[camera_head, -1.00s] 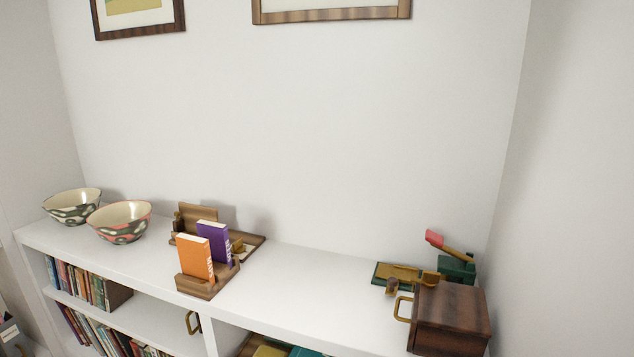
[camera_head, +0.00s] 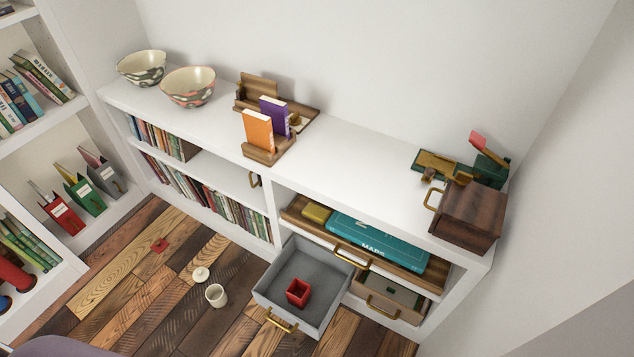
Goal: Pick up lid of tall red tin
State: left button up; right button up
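A small open red square tin (camera_head: 298,291) stands inside the grey drawer at the lower middle of the head view. A flat red piece (camera_head: 160,245) lies on the plank floor to the left of the drawer. It looks like a square lid with a small knob, though it is too small to be sure. Neither of my grippers shows in the head view.
The grey drawer (camera_head: 265,290) juts out from the white shelf unit (camera_head: 350,187). A white cup (camera_head: 216,295) and a small white lid-like piece (camera_head: 201,274) are on the floor (camera_head: 120,290) between the drawer and the red piece. Bowls, books and boxes occupy the shelf top.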

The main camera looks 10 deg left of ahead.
aim_at(160, 244)
jog(key=u, duration=1.7)
jog(key=z, duration=1.15)
jog(key=i+j, duration=0.15)
jog(key=j, duration=0.2)
jog(key=i+j+z, duration=0.1)
jog(key=j, duration=0.25)
jog(key=i+j, duration=0.25)
jog(key=i+j+z, duration=0.1)
jog(key=j, duration=0.4)
jog(key=i+j+z, duration=0.1)
jog(key=j, duration=0.25)
jog(key=i+j, duration=0.2)
jog(key=j, duration=0.2)
